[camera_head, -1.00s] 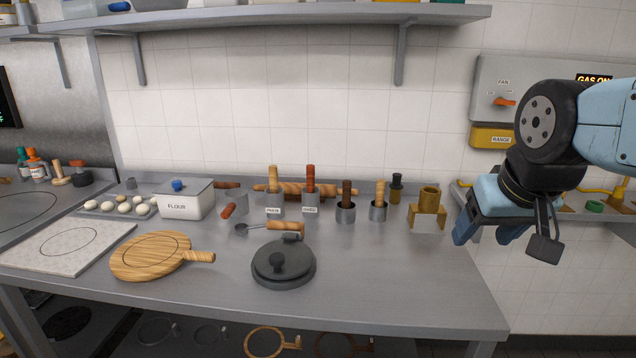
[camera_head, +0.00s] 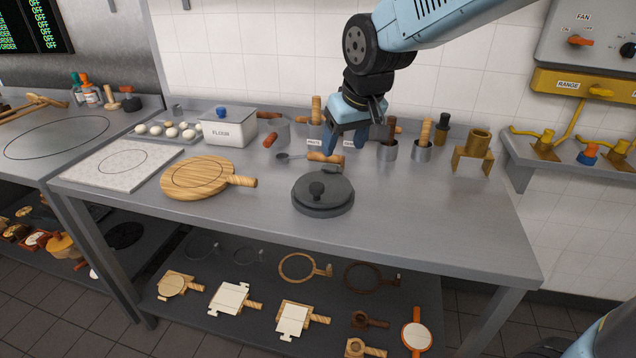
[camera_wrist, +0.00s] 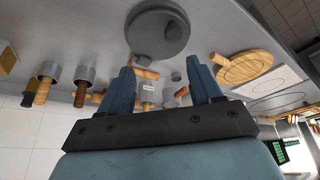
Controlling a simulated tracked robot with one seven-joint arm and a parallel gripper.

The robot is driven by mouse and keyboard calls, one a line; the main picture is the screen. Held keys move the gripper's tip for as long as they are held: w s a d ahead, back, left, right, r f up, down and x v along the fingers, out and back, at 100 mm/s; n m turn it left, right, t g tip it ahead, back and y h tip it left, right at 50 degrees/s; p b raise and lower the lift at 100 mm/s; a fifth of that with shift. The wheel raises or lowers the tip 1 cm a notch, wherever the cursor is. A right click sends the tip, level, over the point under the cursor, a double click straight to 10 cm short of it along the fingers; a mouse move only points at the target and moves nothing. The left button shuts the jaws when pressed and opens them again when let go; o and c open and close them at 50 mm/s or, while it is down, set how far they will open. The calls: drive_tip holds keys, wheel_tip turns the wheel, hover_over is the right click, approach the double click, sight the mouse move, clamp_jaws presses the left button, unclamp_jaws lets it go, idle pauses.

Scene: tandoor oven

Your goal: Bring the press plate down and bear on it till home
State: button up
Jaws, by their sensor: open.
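The press is a dark grey round device on the steel table. Its press plate (camera_head: 325,187) has a black knob (camera_head: 316,190) on top and a small hinge block at the back. The plate lies over a round base (camera_head: 322,209), looking near flat; I cannot tell whether it is fully seated. My gripper (camera_head: 348,143) is open and empty, above and behind the press, apart from it. In the wrist view the press plate (camera_wrist: 158,32) shows at the top, beyond my open fingers.
A wooden-handled ladle (camera_head: 325,158) lies just behind the press. Tool cups (camera_head: 387,151), a brass stand (camera_head: 473,160) and a flour box (camera_head: 228,130) line the back. A round wooden board (camera_head: 198,178) lies left. The table right of the press is clear.

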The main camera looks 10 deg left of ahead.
sight(317, 185)
drive_tip(key=a+x, duration=0.1)
drive_tip(key=x, duration=0.9)
drive_tip(key=s+a+x, duration=0.1)
drive_tip(key=x, duration=0.4)
drive_tip(key=shift+w+a, duration=0.15)
drive_tip(key=shift+a, duration=0.25)
drive_tip(key=shift+c, duration=0.4)
clamp_jaws()
